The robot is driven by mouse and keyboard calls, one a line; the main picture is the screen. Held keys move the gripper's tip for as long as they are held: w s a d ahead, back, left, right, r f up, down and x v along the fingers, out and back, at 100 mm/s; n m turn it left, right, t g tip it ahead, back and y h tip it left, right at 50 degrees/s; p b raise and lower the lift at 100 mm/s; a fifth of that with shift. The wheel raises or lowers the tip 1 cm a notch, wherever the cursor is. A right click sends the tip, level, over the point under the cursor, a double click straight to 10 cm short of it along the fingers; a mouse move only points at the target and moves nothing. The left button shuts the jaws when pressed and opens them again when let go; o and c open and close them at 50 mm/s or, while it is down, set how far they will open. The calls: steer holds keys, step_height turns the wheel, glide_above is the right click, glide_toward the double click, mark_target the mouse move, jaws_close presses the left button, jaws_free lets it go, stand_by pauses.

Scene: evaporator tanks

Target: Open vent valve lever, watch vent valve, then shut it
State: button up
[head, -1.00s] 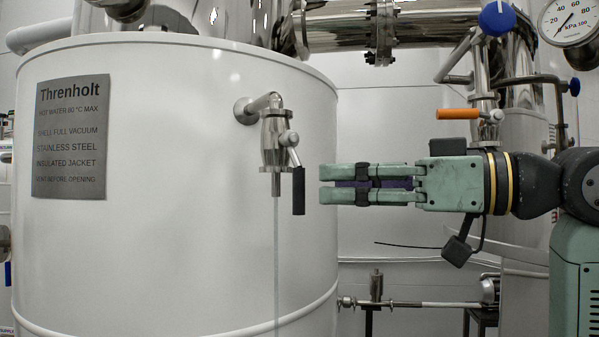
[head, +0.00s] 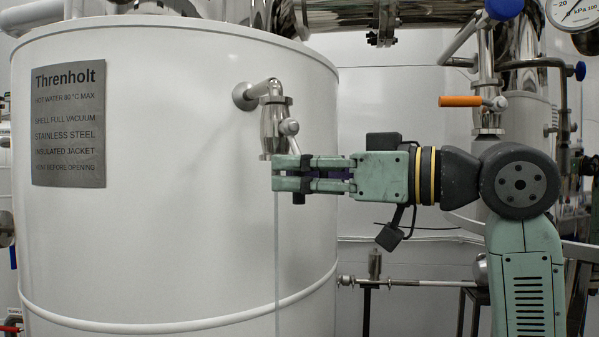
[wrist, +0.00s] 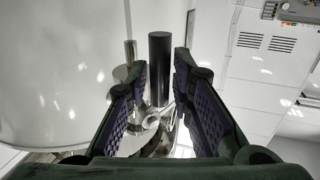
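The lever valve (head: 275,128) is a steel body on a short pipe from the white tank's side. Its lever ends in a black handle (head: 299,197), which hangs down and is mostly hidden by my gripper (head: 276,172) in the head view. In the wrist view the black handle (wrist: 160,62) stands between the two purple-padded fingers of my gripper (wrist: 158,88), with a gap on each side. The gripper is open around it. A thin pale vertical line, a stream or a tube, runs down below the valve outlet. No label names this valve.
The white tank (head: 180,250) with a Threnholt plate (head: 68,124) fills the left. At the right stand a valve with an orange lever (head: 460,101), a blue knob (head: 503,8) and a pressure gauge (head: 576,12). A low horizontal pipe (head: 420,283) runs behind my arm.

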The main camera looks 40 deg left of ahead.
jaws_close()
stand_by(0.4)
